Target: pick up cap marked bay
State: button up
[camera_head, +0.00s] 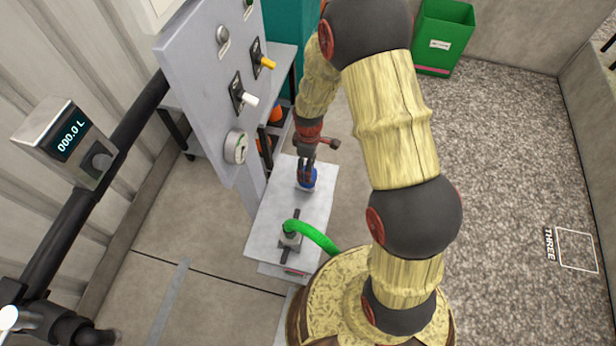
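A small blue cap (310,180) stands on the far part of a light grey bench top (270,215). No marking on it can be read from here. My gripper (305,180) points down at the cap, its dark fingers overlapping the cap's left side in the picture. The fingers hide part of the cap. I cannot tell whether they are closed on it or only beside it.
A green hose (315,236) runs from a metal fitting (289,240) on the near part of the bench. A grey panel (215,85) with levers and a gauge rises at left. A meter reading 000.0 L (68,140) and black pipe stand farther left. A green bin (443,35) is at the back.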

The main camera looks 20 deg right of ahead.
aim_at(314, 176)
notch_tip(314, 176, down, 5)
jog(key=shift+w+a+r+b, duration=0.1)
jog(key=shift+a+b, duration=0.05)
jog(key=shift+b, duration=1)
jog(key=shift+r, duration=0.1)
jog(key=shift+c, duration=0.7)
jog(key=c, duration=1.1)
jog(key=shift+c, duration=0.7)
